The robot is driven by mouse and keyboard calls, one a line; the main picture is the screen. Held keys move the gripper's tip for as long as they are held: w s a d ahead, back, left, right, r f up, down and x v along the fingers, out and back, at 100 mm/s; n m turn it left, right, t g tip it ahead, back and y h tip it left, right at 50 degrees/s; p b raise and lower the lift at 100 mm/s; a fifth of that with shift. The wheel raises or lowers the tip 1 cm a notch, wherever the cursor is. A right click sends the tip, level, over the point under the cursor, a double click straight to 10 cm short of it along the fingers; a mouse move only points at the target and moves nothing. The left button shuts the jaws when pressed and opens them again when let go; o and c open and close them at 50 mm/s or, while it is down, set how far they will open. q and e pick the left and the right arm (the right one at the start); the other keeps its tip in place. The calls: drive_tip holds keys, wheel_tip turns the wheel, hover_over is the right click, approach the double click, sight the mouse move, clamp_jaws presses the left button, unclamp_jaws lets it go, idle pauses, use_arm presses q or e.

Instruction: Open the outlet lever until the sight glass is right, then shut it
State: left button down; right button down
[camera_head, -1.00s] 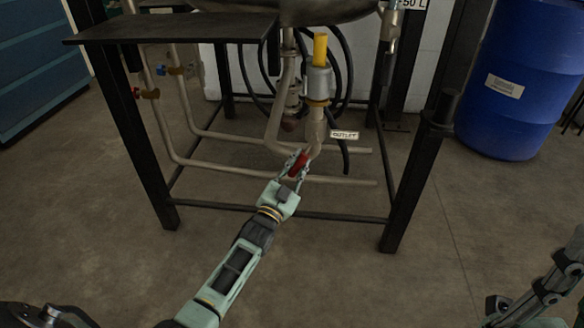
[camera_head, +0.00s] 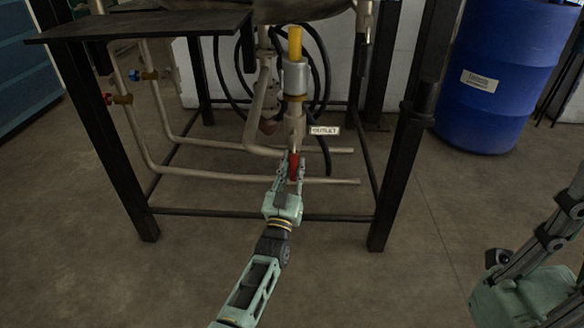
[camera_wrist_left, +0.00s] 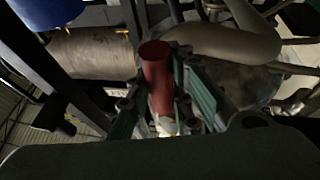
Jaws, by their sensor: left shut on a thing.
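The outlet lever's red handle (camera_head: 293,167) sticks out toward me below the outlet valve (camera_head: 296,122). My left gripper (camera_head: 289,172) is shut on this handle. In the left wrist view the red handle (camera_wrist_left: 157,75) stands between the green finger links. The sight glass (camera_head: 295,44) shows as a yellow upright column above a grey metal collar; I cannot read any mark on it. The white OUTLET label (camera_head: 325,131) is just right of the valve. Part of my right arm shows at the lower right, but its gripper fingers do not.
A black frame (camera_head: 398,175) stands around the pipes, with a dark shelf (camera_head: 140,26) at upper left. Lower pipes (camera_head: 320,181) run across behind the gripper. Red and blue valves (camera_head: 122,99) sit at left. A blue drum (camera_head: 497,80) stands at right. The front floor is clear.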

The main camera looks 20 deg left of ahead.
use_arm(q)
drive_tip(key=shift+d+f, duration=0.2)
drive_tip(key=c, duration=1.6)
unclamp_jaws()
drive_tip(key=shift+o, duration=0.2)
drive_tip(key=shift+r, duration=0.1)
drive_tip(key=shift+a, duration=0.1)
drive_tip(key=v, duration=1.2)
drive_tip(key=shift+r, duration=0.1)
